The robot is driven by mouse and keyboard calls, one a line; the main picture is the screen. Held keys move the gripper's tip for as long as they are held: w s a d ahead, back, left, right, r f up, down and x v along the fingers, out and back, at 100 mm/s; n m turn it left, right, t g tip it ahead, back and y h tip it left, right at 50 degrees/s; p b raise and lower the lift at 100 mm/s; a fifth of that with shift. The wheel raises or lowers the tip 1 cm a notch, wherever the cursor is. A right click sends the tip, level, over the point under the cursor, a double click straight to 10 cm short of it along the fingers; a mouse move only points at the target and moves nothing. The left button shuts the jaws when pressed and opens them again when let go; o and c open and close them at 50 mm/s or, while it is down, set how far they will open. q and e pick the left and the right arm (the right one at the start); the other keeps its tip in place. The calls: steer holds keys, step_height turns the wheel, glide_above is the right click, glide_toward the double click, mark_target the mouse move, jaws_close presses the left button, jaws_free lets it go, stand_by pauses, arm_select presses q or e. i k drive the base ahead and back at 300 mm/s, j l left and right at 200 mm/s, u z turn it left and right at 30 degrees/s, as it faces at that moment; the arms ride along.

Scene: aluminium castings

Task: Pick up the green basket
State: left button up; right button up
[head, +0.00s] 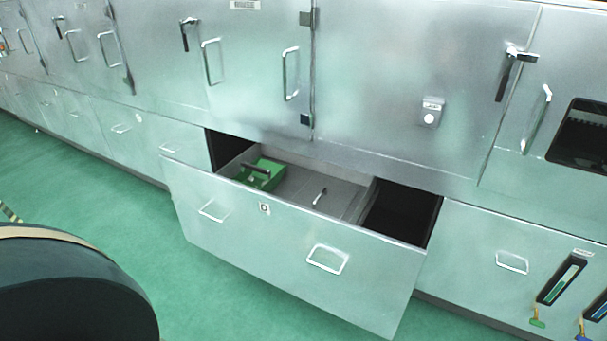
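A small green basket (266,183) with a dark bar handle sits in the left part of a pulled-out drawer (285,245) in the long metal cabinet. Its lower part is hidden by the drawer's front panel. Neither of my grippers shows in the head view, and nothing is touching the basket.
A small light handle (320,197) stands on the grey surface beside the basket. The drawer juts out over the green floor (190,290). Closed doors with bar handles line the cabinet (380,70) above. A dark rounded shape fills the lower left; I cannot tell what it is.

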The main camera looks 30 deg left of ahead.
mark_target(263, 169)
steer(key=j+z, duration=0.3)
steer(key=j, duration=0.2)
steer(key=j+z, duration=0.35)
steer(key=j, duration=0.75)
steer(key=k+j+z, duration=0.15)
steer(key=j, duration=0.95)
steer(key=k+j+z, duration=0.15)
steer(key=j, duration=0.35)
